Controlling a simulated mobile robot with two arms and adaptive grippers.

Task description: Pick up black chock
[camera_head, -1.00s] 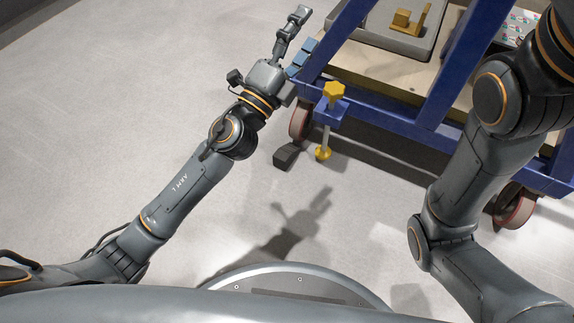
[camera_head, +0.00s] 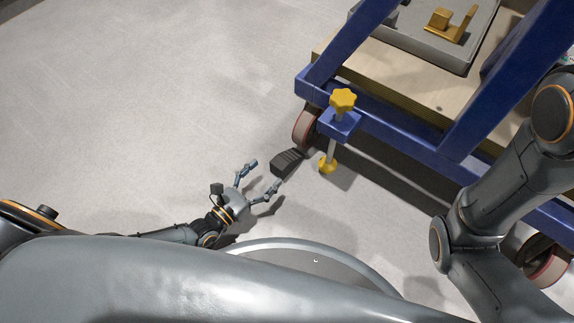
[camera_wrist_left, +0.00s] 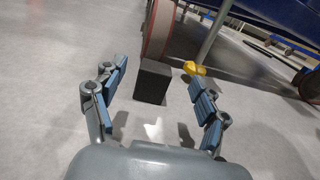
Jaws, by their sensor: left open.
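The black chock (camera_head: 287,164) is a dark wedge on the floor, against the wheel (camera_head: 306,128) of the blue cart. My left gripper (camera_head: 264,176) is low near the floor, just short of the chock on its lower-left side. Its two fingers are spread open and empty. In the left wrist view the chock (camera_wrist_left: 153,81) stands ahead, between the open fingers (camera_wrist_left: 160,85) and a little beyond their tips, with the wheel (camera_wrist_left: 160,28) right behind it. My right arm shows at the right, but its gripper is out of view.
The blue cart frame (camera_head: 385,128) rises above and right of the chock. A clamp with a yellow knob (camera_head: 343,99) and yellow foot (camera_head: 328,164) stands close to the chock's right. A grey tray (camera_head: 415,40) with a gold part sits on the cart. Floor to the left is clear.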

